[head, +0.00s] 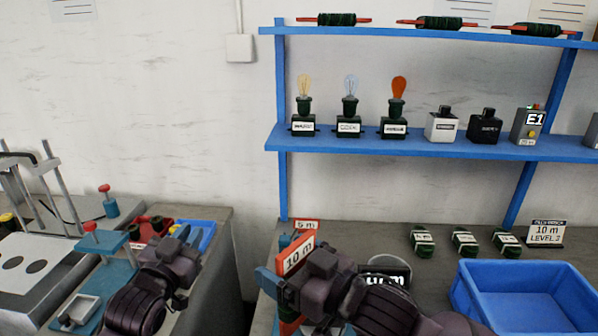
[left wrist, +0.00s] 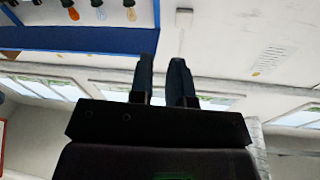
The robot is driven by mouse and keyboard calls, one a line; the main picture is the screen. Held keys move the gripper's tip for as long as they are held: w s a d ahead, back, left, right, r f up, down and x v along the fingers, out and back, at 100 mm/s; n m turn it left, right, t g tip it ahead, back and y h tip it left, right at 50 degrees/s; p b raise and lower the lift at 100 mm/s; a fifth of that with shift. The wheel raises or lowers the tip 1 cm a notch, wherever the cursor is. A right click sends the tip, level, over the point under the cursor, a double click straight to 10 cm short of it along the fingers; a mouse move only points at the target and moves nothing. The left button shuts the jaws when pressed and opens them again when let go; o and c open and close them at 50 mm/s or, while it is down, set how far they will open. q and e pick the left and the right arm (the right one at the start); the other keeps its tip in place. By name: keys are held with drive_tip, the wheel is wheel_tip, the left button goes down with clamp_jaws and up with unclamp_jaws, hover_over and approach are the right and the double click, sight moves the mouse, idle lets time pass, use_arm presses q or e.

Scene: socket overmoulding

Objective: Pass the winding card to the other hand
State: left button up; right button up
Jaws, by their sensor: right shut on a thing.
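The winding card (head: 297,254) is red with a white "10 m" label and is tilted at my right gripper (head: 277,277). My right gripper is shut on it above the near left part of the right-hand bench, and the hand hides much of the card. A red and dark green part shows below the hand; I cannot tell if it belongs to the card. My left gripper (head: 190,240) is over the left bench, apart from the card. In the left wrist view its two dark fingers (left wrist: 162,80) have a narrow empty gap between them.
A blue bin (head: 525,271) stands at the right of the bench. Several dark green coils (head: 465,242) lie behind it. A blue shelf (head: 430,148) with lamps and boxes is above. A gap separates the two benches. A teal fixture (head: 105,243) stands on the left bench.

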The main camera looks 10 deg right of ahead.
use_arm(q)
drive_tip(key=w+d+r+m+g+h, duration=0.25)
drive_tip(key=d+r+m+h, duration=0.3)
drive_tip(key=d+r, duration=0.95)
drive_tip(key=s+d+r+m+g+h, duration=0.1)
drive_tip(key=s+d+r+m+g, duration=0.15)
drive_tip(key=d+r, duration=0.3)
drive_tip(key=s+d+r+m+g, duration=0.1)
drive_tip(key=s+d+r+g, duration=0.3)
drive_tip(key=d+r, duration=0.15)
drive_tip(key=n+g+y, duration=0.6)
drive_tip(key=g+y, duration=0.3)
drive_tip(key=y, duration=0.5)
approach(299, 242)
wheel_tip(299, 242, down, 11)
drive_tip(key=shift+s+d+r, duration=0.1)
drive_tip(key=shift+s+d, duration=0.05)
drive_tip(key=shift+c, duration=0.5)
